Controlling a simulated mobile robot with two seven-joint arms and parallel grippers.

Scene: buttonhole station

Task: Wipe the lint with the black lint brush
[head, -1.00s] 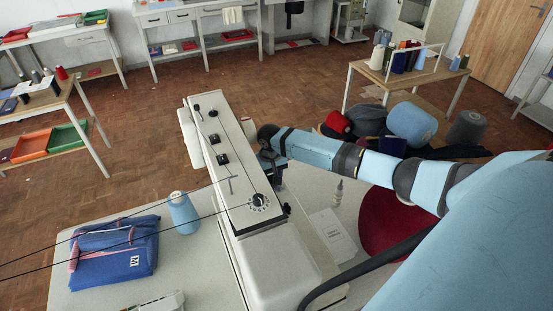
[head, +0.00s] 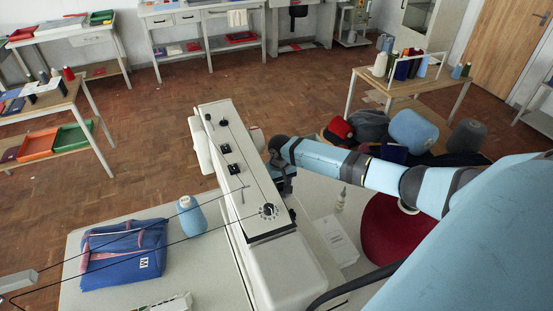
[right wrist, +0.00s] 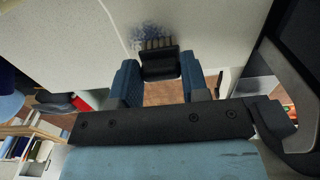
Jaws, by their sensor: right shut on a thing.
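The black lint brush (right wrist: 160,66) is held between the blue fingers of my right gripper (right wrist: 160,82), in the right wrist view. Its pale bristle edge is at a bluish-grey patch of lint (right wrist: 148,33) on a pale speckled surface. The bristles overlap the patch's edge in the picture; firm contact cannot be told. In the head view my right gripper (head: 284,182) is beside the far right side of the white sewing machine (head: 238,165), which partly hides it. The brush and lint cannot be made out there. My left gripper is not in view.
The machine stands on a pale table (head: 215,262).

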